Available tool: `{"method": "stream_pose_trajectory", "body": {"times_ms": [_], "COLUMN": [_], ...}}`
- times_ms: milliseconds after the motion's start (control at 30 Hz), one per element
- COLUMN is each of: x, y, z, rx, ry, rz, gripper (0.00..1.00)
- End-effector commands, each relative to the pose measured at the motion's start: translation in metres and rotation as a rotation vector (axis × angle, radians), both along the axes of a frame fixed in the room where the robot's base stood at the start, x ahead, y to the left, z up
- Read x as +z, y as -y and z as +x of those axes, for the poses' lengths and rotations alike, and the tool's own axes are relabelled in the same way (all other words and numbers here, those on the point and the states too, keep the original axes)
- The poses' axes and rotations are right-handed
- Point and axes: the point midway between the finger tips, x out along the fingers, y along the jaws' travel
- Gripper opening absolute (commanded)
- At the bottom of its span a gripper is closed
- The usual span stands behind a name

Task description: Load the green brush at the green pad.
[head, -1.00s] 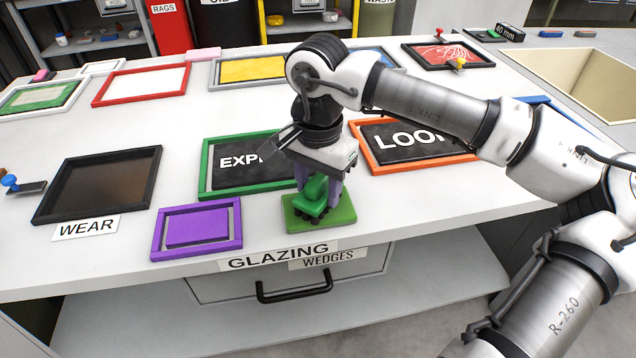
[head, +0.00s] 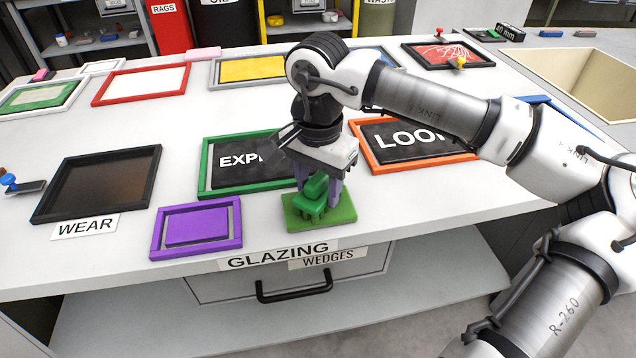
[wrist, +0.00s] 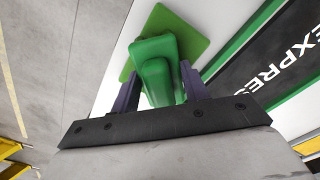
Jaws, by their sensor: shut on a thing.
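The green brush (head: 313,193) is between the fingers of my gripper (head: 318,190), at the front of the table. It is upright, its lower end at the green pad (head: 341,211); whether it presses on the pad or hovers just over it I cannot tell. In the wrist view my gripper (wrist: 163,92) has its two purple-grey fingers on either side of the brush (wrist: 155,60), shut on it. The pad (wrist: 192,40) shows behind the brush. The brush's underside is hidden.
A green-framed sign (head: 228,181) lies just behind the pad, an orange-framed sign (head: 405,143) to its right. A purple frame (head: 197,227) lies to the left, and a black frame (head: 100,184) farther left. The table's front edge is close, above a drawer (head: 290,282).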

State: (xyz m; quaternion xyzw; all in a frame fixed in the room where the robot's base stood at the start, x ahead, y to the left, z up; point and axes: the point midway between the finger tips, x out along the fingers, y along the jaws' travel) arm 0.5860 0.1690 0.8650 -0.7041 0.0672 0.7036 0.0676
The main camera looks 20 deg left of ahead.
Motion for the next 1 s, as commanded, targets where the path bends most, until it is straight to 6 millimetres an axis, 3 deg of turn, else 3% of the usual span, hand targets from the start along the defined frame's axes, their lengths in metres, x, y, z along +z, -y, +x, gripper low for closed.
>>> {"method": "stream_pose_trajectory", "body": {"times_ms": [567,1000], "x": [0.000,0.035], "y": [0.000,0.000], "z": [-0.001,0.000], "rx": [0.001,0.001], "ry": [-0.002,-0.001], "rz": [-0.002,0.000], "gripper": [0.27,0.27]}}
